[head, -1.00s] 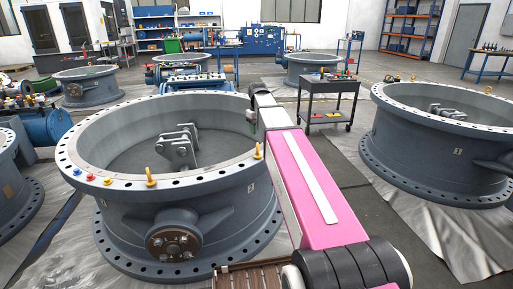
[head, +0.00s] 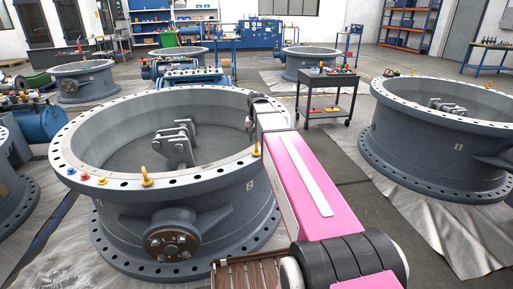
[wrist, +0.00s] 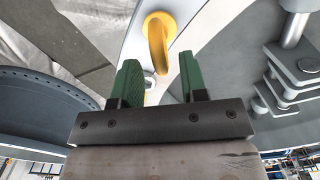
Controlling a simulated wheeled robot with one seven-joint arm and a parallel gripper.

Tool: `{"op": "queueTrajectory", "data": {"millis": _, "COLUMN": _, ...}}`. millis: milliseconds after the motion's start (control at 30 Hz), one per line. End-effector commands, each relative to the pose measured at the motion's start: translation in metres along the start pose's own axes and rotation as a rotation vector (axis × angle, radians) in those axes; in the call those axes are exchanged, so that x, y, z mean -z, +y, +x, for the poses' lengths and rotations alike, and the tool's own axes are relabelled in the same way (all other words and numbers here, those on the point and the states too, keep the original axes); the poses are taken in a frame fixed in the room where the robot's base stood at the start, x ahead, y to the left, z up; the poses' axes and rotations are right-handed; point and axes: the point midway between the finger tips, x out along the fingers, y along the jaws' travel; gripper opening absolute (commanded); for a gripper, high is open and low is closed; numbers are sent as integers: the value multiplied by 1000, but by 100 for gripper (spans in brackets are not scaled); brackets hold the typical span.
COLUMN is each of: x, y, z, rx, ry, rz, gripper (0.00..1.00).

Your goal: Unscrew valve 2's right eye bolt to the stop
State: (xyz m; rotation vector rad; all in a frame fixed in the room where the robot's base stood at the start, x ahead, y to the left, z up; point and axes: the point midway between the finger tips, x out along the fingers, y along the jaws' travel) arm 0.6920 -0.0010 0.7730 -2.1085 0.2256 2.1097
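A large grey valve (head: 215,182) stands left of centre, with a number plate on its side too small to read. Its top rim carries a yellow left eye bolt (head: 147,178) at the front and a yellow right eye bolt (head: 256,150) beside my pink arm. In the wrist view, a yellow eye bolt (wrist: 157,40) stands on the pale rim, just beyond the fingertips. My gripper (wrist: 159,66) is open, its two green fingers apart with nothing clamped between them. In the head view its fingers are hidden behind my arm.
Lugs (head: 176,148) stand inside the valve. Small red and blue pieces (head: 78,172) sit on the front left rim. A black cart (head: 328,90) is behind.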

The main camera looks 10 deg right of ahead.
Motion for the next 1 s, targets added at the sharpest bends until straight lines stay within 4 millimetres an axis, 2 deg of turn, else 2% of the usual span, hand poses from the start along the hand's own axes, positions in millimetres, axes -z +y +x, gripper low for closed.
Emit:
{"op": "queueTrajectory", "data": {"millis": 100, "x": 0, "y": 0, "z": 19, "rx": 0, "ry": -1, "rz": 0, "gripper": 40}}
{"op": "queueTrajectory", "data": {"millis": 300, "x": 0, "y": 0, "z": 40, "rx": 0, "ry": 0, "rz": -1, "gripper": 40}}
{"op": "queueTrajectory", "data": {"millis": 500, "x": 0, "y": 0, "z": 48, "rx": 0, "ry": 1, "rz": -1, "gripper": 40}}
{"op": "queueTrajectory", "data": {"millis": 767, "x": 0, "y": 0, "z": 49, "rx": 0, "ry": 1, "rz": -1, "gripper": 40}}
{"op": "queueTrajectory", "data": {"millis": 900, "x": 0, "y": 0, "z": 49, "rx": 0, "ry": 1, "rz": -1, "gripper": 0}}
{"op": "queueTrajectory", "data": {"millis": 1000, "x": 0, "y": 0, "z": 49, "rx": 0, "ry": 1, "rz": -1, "gripper": 0}}
